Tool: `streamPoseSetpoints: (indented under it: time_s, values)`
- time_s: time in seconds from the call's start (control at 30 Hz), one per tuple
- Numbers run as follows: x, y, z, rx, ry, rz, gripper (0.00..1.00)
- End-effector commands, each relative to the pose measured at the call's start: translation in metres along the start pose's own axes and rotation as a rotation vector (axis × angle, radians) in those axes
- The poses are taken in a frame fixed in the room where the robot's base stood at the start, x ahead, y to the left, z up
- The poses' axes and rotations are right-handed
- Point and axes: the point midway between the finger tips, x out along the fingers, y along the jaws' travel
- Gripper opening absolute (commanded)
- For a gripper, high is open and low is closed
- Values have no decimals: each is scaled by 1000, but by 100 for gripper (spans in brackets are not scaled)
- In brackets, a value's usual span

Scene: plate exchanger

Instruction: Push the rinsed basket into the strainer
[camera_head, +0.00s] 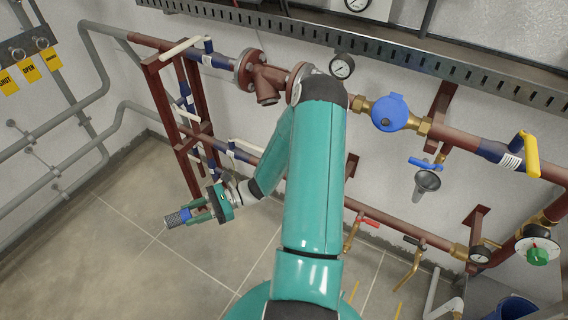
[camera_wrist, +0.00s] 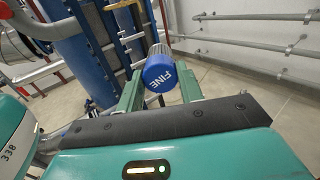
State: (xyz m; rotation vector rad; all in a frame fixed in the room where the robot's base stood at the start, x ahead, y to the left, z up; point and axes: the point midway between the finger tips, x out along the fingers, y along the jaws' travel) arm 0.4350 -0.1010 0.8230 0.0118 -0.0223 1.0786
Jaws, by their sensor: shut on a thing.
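The basket (camera_head: 178,217) is a small cylinder with a blue end and a grey part. My gripper (camera_head: 198,213) is shut on it and holds it in the air at the lower left, above the floor. In the wrist view the basket's blue cap (camera_wrist: 160,74), marked FINE, sits between the two green fingers of my gripper (camera_wrist: 160,88). The strainer (camera_head: 267,83) is a brown-red Y-shaped body in the upper pipe, with a branch pointing down. It is well above and to the right of the basket, apart from it. The inside of the branch is hidden.
A pressure gauge (camera_head: 342,66) and a blue meter (camera_head: 390,112) are right of the strainer. A funnel (camera_head: 427,181) hangs below. Grey pipes (camera_head: 60,120) run along the left wall. The floor (camera_head: 110,255) at lower left is clear.

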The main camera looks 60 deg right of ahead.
Motion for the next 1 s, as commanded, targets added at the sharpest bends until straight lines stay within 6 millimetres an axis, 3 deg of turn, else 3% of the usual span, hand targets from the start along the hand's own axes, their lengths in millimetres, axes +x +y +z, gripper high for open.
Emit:
streamPoseSetpoints:
  time_s: [0.17, 0.27, 0.47, 0.6, 0.7, 0.83, 1.0]
  values:
    - [-40, -20, 16, -45, -246, -383, 11]
    - [-73, -34, 26, -116, -363, -618, 11]
    - [-174, -53, 39, -347, -513, -1124, 11]
    - [-241, -49, 38, -503, -536, -1400, 11]
    - [-276, -41, 35, -584, -530, -1532, 11]
    - [-298, -35, 32, -638, -522, -1617, 11]
    - [-303, -38, 36, -653, -519, -1634, 11]
